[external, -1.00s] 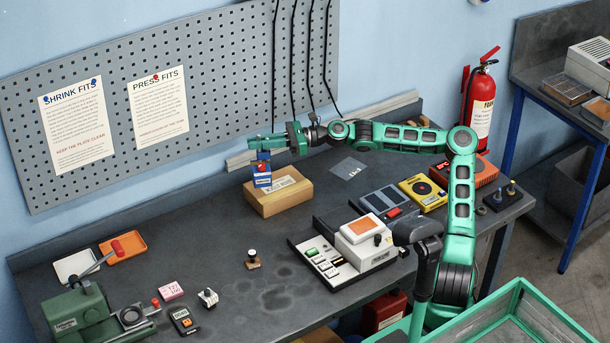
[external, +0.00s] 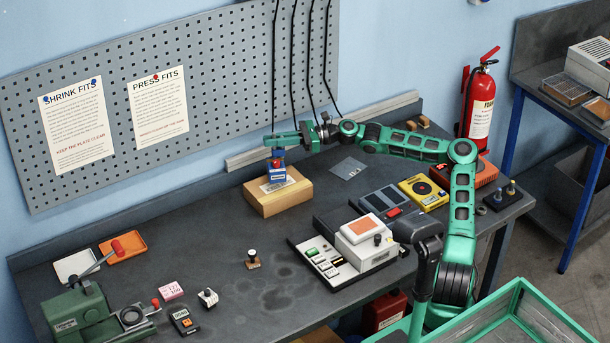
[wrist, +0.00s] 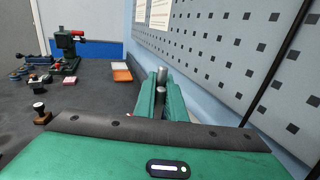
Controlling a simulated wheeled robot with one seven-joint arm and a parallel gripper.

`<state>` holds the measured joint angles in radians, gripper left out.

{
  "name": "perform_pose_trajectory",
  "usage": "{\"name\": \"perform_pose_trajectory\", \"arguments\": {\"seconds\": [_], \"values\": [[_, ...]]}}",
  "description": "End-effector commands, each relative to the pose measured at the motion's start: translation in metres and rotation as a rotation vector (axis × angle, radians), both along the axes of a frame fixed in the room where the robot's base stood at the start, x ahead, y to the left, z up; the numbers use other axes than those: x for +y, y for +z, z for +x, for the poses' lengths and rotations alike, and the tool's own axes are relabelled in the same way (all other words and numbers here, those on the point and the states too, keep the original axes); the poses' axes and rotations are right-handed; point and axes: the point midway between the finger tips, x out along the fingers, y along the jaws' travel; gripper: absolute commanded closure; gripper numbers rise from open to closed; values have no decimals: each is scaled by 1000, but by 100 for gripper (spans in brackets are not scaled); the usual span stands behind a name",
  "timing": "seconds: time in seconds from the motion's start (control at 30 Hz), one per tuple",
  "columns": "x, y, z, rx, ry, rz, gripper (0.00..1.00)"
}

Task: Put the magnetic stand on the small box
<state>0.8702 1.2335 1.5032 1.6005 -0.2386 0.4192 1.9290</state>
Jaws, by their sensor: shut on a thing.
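The magnetic stand (external: 277,174) is a blue block with a red part and a dark upper part. In the external view it is upright over the middle of the small box (external: 264,203), a tan box with a pale label on top. I cannot tell whether its base touches the box top. My gripper (external: 276,140) reaches in level from the right and is shut on the upper part of the stand. In the wrist view the green fingers of my gripper (wrist: 159,98) close around a grey post (wrist: 162,76); the stand's blue base is hidden there.
The pegboard (external: 230,70) and a grey rail (external: 245,158) are close behind the box. A clear bag (external: 348,168) and a scale-like device (external: 345,250) are to the right. The bench in front of the box is bare up to a small black-knobbed stamp (external: 252,259).

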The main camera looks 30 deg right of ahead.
Motion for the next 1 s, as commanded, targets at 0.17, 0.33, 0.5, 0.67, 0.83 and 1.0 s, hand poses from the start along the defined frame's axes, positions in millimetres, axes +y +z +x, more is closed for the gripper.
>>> {"name": "perform_pose_trajectory", "arguments": {"seconds": [0.17,0.33,0.5,0.67,0.83,1.0], "values": [[0,-6,0,-4,0,5,100],[0,-27,0,-4,0,6,100],[0,-36,0,-5,0,5,100],[0,-37,0,-5,0,3,100],[0,-41,0,1,0,-1,71],[0,-40,0,0,0,0,71]]}}
